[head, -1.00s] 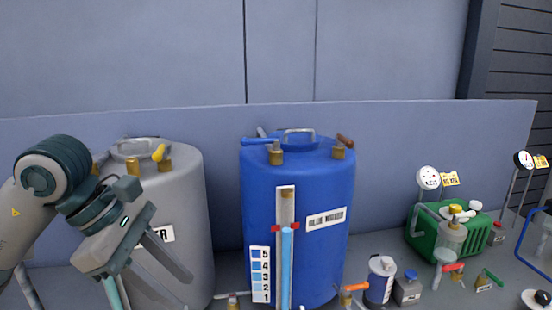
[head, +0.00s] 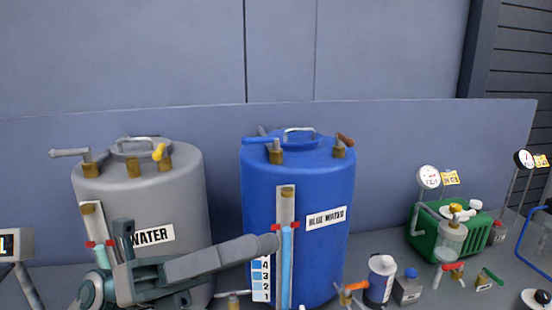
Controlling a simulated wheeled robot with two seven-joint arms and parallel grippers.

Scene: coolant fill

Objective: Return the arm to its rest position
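My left gripper (head: 262,250) is low in the head view, in front of the grey water tank (head: 180,200). Its fingers point right and overlap edge-on, so the gap between them is hidden. The fingertips overlap the lower left of the blue water tank (head: 260,190) in the picture; I see nothing carried in them. Contact with the tank cannot be told. My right gripper is not in view.
Both tanks have sight tubes and valves on top. To the right are a white-and-blue canister (head: 380,282), a grey bottle (head: 407,290), a green machine (head: 425,240) and round gauges (head: 428,177). A grey wall panel (head: 420,130) stands behind.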

